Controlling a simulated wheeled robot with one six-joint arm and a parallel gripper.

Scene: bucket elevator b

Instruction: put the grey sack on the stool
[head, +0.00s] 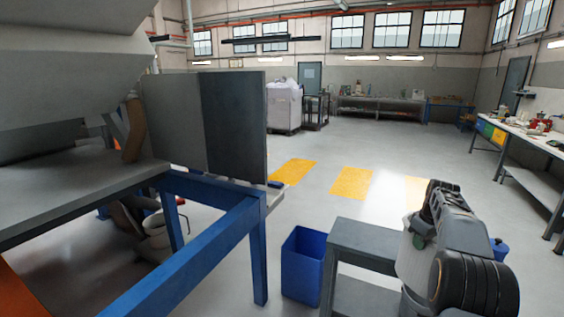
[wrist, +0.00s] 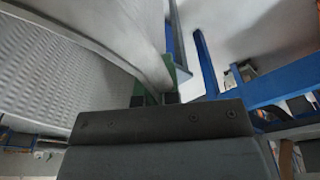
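The grey sack (head: 411,262) is a pale, light-grey shape just right of the stool in the head view, partly hidden behind my arm. In the wrist view the sack (wrist: 70,70) fills the left side as woven cloth. My gripper (wrist: 155,88) has green fingers close together on the sack's edge; it also shows in the head view (head: 418,240). The stool (head: 365,240) is a dark grey step stool with a flat, bare top. The sack is beside or overlapping its right side; I cannot tell whether they touch.
A blue bin (head: 303,265) stands left of the stool. A blue-framed table (head: 200,250) with upright grey panels (head: 235,125) is on the left. A workbench (head: 540,140) runs along the right. The floor beyond, with yellow patches (head: 352,183), is open.

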